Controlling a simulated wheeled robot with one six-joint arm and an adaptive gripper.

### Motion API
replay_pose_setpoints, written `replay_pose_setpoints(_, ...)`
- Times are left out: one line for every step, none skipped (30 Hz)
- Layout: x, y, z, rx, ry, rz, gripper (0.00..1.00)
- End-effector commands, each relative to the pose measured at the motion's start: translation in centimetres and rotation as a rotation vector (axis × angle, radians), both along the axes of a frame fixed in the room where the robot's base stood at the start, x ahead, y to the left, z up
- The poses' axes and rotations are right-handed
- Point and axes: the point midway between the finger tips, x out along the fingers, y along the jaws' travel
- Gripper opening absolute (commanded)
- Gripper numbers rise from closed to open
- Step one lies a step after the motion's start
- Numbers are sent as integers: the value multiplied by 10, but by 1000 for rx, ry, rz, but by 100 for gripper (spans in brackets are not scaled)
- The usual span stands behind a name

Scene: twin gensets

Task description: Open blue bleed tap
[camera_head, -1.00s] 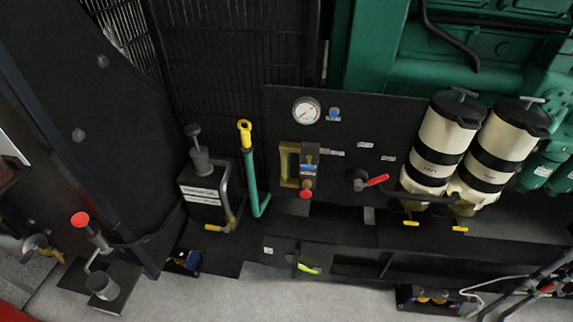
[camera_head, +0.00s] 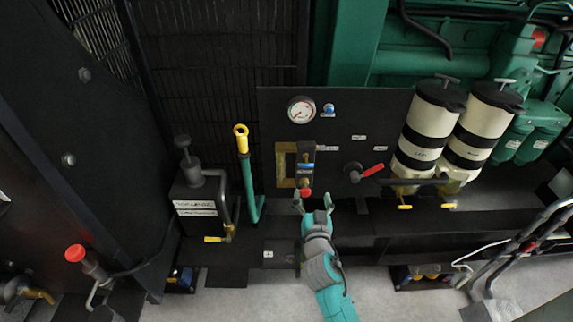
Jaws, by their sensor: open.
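A small round blue tap knob (camera_head: 329,109) sits on the black panel (camera_head: 380,110), just right of the white pressure gauge (camera_head: 301,110). A small label is under the knob. My gripper (camera_head: 312,202) is in front of the panel's lower edge, fingers pointing up in the picture. It is open and empty, well below the blue knob and apart from it. Its fingertips show close under a red knob (camera_head: 305,192) below a brass-framed fitting (camera_head: 283,165) with a blue part (camera_head: 306,167). I cannot tell whether the gripper touches the red knob.
A red-handled valve (camera_head: 371,170) is on the panel's right part. Two cream filter canisters (camera_head: 424,128) stand beyond it. The panel around the blue knob looks clear.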

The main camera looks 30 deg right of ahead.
Motion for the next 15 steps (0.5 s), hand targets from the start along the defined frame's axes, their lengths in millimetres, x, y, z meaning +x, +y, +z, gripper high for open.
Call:
replay_pose_setpoints(7, -7, 6, 1, -13, -16, 82)
replay_pose_setpoints(9, -9, 9, 2, -17, -22, 82)
replay_pose_setpoints(12, -12, 11, 3, -23, -31, 82)
replay_pose_setpoints(13, -13, 13, 4, -27, -34, 82)
replay_pose_setpoints(15, -15, 14, 4, -28, -38, 82)
replay_pose_setpoints(16, -16, 15, 5, -30, -40, 82)
replay_pose_setpoints(18, -17, 15, 5, -30, -41, 82)
replay_pose_setpoints(19, -19, 14, 5, -30, -41, 82)
replay_pose_setpoints(22, -21, 14, 5, -30, -41, 82)
replay_pose_setpoints(25, -22, 15, 5, -30, -41, 82)
replay_pose_setpoints(28, -25, 15, 5, -32, -41, 82)
replay_pose_setpoints(33, -28, 15, 6, -31, -41, 82)
replay_pose_setpoints(37, -31, 15, 6, -31, -42, 82)
replay_pose_setpoints(41, -34, 15, 4, -31, -42, 82)
replay_pose_setpoints(47, -38, 15, 5, -30, -41, 82)
